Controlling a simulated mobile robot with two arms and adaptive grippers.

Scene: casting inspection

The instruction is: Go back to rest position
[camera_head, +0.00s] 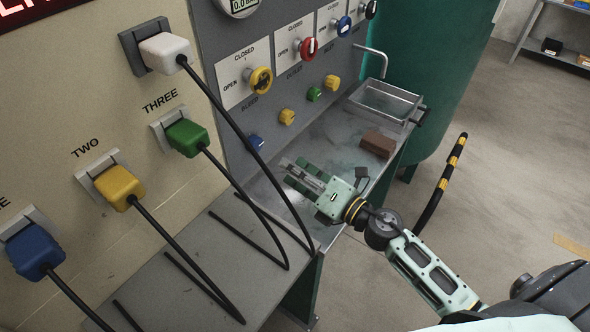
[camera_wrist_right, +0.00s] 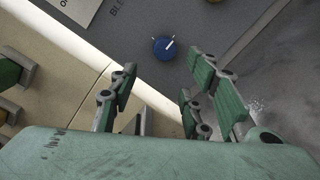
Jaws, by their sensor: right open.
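My right gripper (camera_head: 309,180) is in the middle of the head view, over the metal bench in front of the valve panel. It is open and empty, with its fingers pointing left toward the panel. The same blue knob shows small in the head view (camera_head: 257,142). My left gripper is not in view.
White, green (camera_head: 187,138), yellow (camera_head: 119,187) and blue (camera_head: 34,253) plugs sit in wall sockets, their black cables hanging over the bench. A brown block (camera_head: 377,145) and a metal tray (camera_head: 384,101) are on the bench behind my gripper. Open floor (camera_head: 510,190) lies right.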

